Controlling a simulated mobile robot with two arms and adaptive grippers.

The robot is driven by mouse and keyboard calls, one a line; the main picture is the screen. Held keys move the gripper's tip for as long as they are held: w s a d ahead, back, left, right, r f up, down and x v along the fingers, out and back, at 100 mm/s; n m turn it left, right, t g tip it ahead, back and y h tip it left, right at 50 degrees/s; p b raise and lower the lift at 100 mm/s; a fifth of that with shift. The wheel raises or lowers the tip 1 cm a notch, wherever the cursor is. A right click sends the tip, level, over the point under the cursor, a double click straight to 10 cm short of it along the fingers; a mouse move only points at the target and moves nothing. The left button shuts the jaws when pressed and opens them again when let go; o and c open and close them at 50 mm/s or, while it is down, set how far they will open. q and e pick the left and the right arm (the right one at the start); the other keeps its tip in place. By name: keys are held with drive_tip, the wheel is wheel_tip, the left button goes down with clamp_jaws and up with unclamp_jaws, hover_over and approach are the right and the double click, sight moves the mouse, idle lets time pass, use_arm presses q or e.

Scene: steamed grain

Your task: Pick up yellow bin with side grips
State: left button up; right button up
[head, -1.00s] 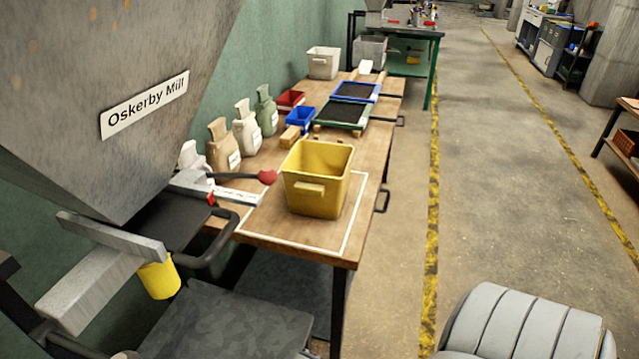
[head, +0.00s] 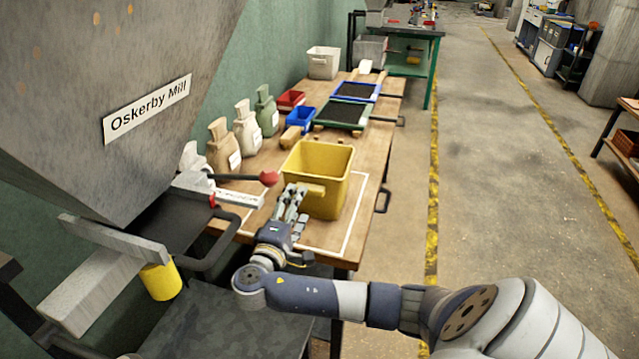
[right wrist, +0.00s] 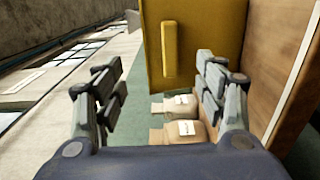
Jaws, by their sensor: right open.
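The yellow bin (head: 330,165) stands upright on the wooden table, inside a white outlined rectangle. A side grip (head: 314,189) juts from its near face. My right gripper (head: 292,203) is just in front of that face, with its fingers close to the side grip. In the right wrist view the bin (right wrist: 205,30) and its grip bar (right wrist: 169,48) lie beyond the open fingers of my right gripper (right wrist: 160,90). The bar is not clasped, and nothing is between the fingers. My left gripper is not in view.
A red-knobbed lever (head: 268,178) of the mill sits close left of the bin. Several sacks (head: 247,128), a blue tray (head: 300,117) and sieves (head: 342,112) stand farther back on the table (head: 376,140).

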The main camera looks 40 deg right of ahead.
sight(310, 182)
drive_tip(key=p+x, duration=0.1)
drive_tip(key=x, duration=0.6)
drive_tip(key=shift+d+r+p, duration=0.1)
drive_tip(key=shift+d+p, duration=0.05)
drive_tip(key=shift+p, duration=0.15)
drive_tip(key=shift+w+d, duration=0.15)
drive_tip(key=shift+d, duration=0.15)
drive_tip(key=shift+a, duration=0.1)
drive_tip(key=shift+c, duration=0.6)
